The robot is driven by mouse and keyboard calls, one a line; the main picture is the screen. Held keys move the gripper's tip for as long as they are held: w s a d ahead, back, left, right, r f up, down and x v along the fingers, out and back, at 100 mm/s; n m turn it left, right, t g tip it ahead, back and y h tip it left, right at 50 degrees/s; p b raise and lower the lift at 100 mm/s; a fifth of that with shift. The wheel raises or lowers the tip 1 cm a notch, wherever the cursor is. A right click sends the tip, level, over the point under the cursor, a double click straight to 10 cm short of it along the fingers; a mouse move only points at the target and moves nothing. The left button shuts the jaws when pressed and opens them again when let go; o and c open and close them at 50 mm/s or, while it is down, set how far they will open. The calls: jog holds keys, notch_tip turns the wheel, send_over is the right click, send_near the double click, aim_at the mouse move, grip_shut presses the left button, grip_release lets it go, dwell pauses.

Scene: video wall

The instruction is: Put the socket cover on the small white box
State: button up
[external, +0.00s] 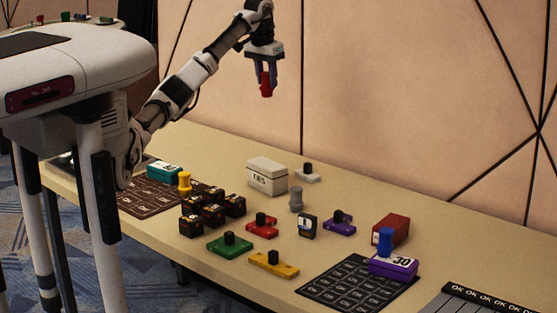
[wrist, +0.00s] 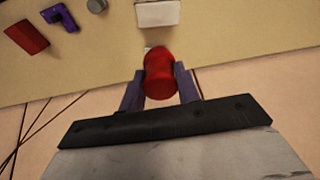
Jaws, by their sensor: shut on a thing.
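My gripper (external: 265,80) is raised high above the far side of the table and is shut on a red rounded piece (external: 266,88). In the wrist view the same red piece (wrist: 160,76) sits between the two fingers of my gripper (wrist: 159,72). The small white box (external: 266,180), with dark lettering on its front, stands on the table below and apart from the red piece. The white box also shows at the top edge of the wrist view (wrist: 157,14), partly cut off. No piece is clearly identifiable as the socket cover.
A white piece with a black knob (external: 307,175) lies right of the box, a grey peg (external: 296,199) in front. Green (external: 229,246), yellow (external: 273,265), red and purple knobbed pieces lie nearer. A dark red block (external: 390,229) and purple box (external: 392,267) stand right. The wall rises behind.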

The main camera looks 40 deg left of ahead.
jog(key=shift+a+f, duration=0.1)
jog(key=shift+f, duration=0.15)
notch_tip(320, 180, down, 20)
jog(key=shift+r+p, duration=0.2)
jog(key=shift+p, duration=1.05)
jog(key=shift+f, duration=0.1)
jog(key=o, duration=1)
jog(key=shift+w, duration=0.1)
notch_tip(320, 180, up, 12)
jog(key=s+b, duration=0.1)
jog(key=b, duration=0.1)
jog(key=shift+s, duration=0.4)
